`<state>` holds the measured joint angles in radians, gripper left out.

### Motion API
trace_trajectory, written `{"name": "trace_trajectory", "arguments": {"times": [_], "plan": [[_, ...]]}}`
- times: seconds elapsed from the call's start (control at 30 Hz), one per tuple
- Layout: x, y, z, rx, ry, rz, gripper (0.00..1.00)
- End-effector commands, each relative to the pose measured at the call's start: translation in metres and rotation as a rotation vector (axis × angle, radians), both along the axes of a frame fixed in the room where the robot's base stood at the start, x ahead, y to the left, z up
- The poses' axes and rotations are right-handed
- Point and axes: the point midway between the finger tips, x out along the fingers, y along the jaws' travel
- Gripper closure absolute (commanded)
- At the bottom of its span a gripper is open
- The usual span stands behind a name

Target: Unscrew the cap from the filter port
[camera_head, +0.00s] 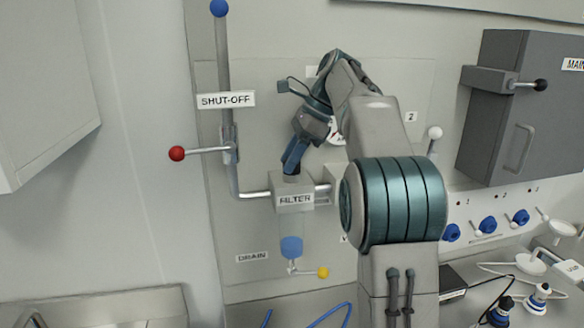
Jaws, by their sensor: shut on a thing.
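The filter block (294,200) is a grey box labelled FILTER, fixed on the wall panel in the pipe run. A dark cap (291,178) sits at the top of it, mostly covered by my fingers. My gripper (291,170) points down from above and is shut on the cap. The cap appears to be on or right at the port on top of the block; I cannot see any gap. The port itself is hidden.
A blue-ended pipe with a red-knobbed lever (177,153) stands left of the filter, by the SHUT-OFF label (226,100). A blue drain bowl (291,247) and yellow knob (323,273) hang below. A grey cabinet (521,108) and blue knobs (488,225) are at right.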

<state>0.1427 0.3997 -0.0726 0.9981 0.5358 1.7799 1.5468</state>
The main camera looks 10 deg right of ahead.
Motion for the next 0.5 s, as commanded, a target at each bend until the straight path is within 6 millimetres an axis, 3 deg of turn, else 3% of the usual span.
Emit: {"name": "trace_trajectory", "arguments": {"times": [0.17, 0.5], "plan": [[0.0007, -0.0001, -0.0008, 0.0, 0.001, 0.034, 0.97], [-0.0007, 0.0039, 0.0015, 0.0, -0.001, 0.349, 1.0]]}}
